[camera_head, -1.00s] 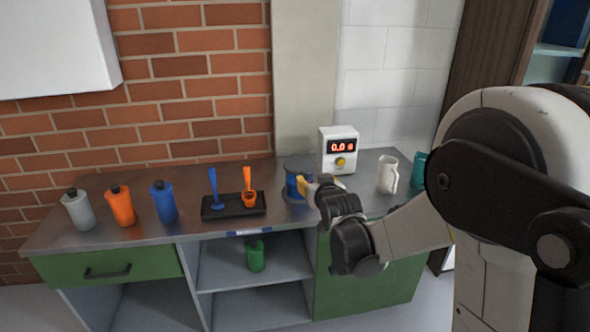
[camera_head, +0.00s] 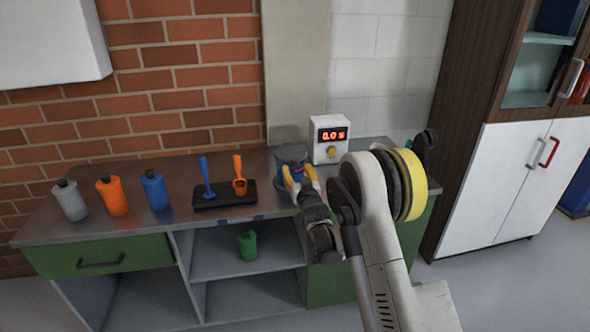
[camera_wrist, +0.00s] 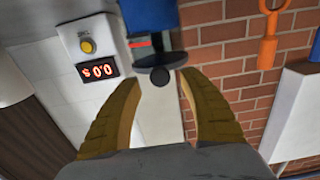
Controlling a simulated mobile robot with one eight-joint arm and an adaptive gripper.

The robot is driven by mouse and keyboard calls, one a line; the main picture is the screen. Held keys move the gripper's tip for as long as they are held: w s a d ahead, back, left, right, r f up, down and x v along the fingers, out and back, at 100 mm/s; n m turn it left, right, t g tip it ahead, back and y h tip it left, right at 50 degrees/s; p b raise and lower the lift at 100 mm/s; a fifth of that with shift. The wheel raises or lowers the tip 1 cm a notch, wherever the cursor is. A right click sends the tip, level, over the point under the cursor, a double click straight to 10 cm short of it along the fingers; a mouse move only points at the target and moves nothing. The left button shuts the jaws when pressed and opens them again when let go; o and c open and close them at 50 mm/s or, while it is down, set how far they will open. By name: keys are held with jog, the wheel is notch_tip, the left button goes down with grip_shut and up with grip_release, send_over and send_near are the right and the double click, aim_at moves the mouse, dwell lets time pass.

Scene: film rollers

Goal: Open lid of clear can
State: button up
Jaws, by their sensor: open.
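The clear can (camera_head: 291,157) stands on the metal counter, left of the timer, with blue showing inside it. In the wrist view, which is upside down, the can (camera_wrist: 150,14) is at the top. Its clear-grey lid (camera_wrist: 160,59) carries a round black knob (camera_wrist: 160,76). My gripper (camera_head: 299,178) is at the can's near side and covers part of it in the head view. In the wrist view my gripper (camera_wrist: 158,82) is open, with one yellow finger on each side of the knob. I see no contact with it.
A white timer box (camera_head: 330,139) stands right of the can. A black tray (camera_head: 225,199) with a blue and an orange scoop is to the left. Grey, orange (camera_head: 112,195) and blue bottles stand further left. A green container (camera_head: 247,245) sits on the shelf below.

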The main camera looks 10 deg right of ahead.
aim_at(295, 165)
jog(key=shift+w+b, duration=0.35)
jog(key=shift+w, duration=1.35)
jog(key=shift+c, duration=0.5)
grip_shut()
jog(key=shift+r, duration=0.1)
